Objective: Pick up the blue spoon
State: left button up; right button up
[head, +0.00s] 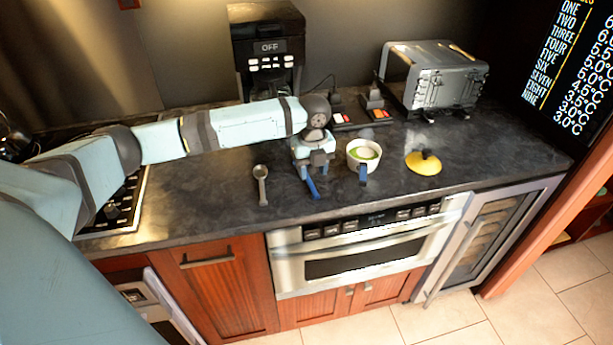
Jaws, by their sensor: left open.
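The blue spoon (312,188) lies on the dark countertop in the middle of the head view. Only a narrow blue part shows below my left gripper; the rest seems hidden behind it. My left gripper (315,167) points down over the spoon, with its jaws open. I cannot tell whether the fingers touch the spoon. My right gripper is not in view.
A grey spoon (261,183) lies to the left. A white cup (356,156) with green contents and a dark blue handle stands close on the right. A yellow lid (424,164) lies farther right. A coffee maker (266,48) and a toaster (436,75) stand behind.

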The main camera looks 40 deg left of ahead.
aim_at(312, 184)
pick_arm(q)
jog(key=f, duration=0.5)
jog(key=shift+w+a, duration=0.15)
jog(key=shift+a, duration=0.1)
jog(key=shift+f, duration=0.1)
jog(key=shift+f+p, duration=0.15)
jog(key=shift+p, duration=0.35)
grip_shut()
